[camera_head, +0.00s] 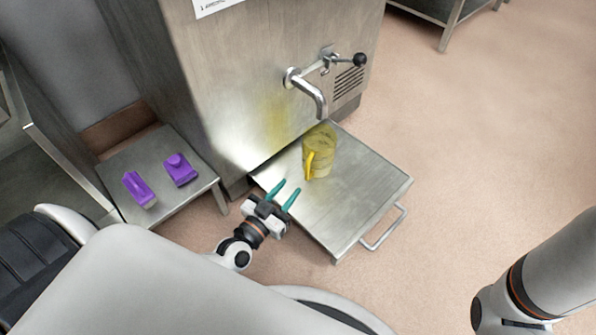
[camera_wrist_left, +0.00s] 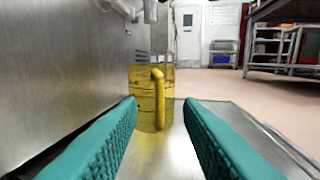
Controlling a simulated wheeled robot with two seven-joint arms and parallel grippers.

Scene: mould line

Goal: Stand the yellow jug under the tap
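The yellow jug (camera_head: 319,150) stands upright on the steel platform (camera_head: 364,196) in front of the machine, its handle toward my left gripper. The tap (camera_head: 312,88) sticks out of the machine front, and the jug appears below its spout. My left gripper (camera_head: 287,194) is open and empty, with teal fingers pointing at the jug from the near side. In the left wrist view the jug (camera_wrist_left: 152,97) and its handle are ahead between the open fingers, apart from them. My right gripper is out of view; only part of that arm shows at the lower right.
Two purple objects (camera_head: 139,189) (camera_head: 180,169) lie on a low steel table (camera_head: 157,154) at the left. The steel machine (camera_head: 245,75) stands behind the platform. A handle bar (camera_head: 385,229) sticks out from the platform's right side. Open floor (camera_head: 480,140) lies to the right.

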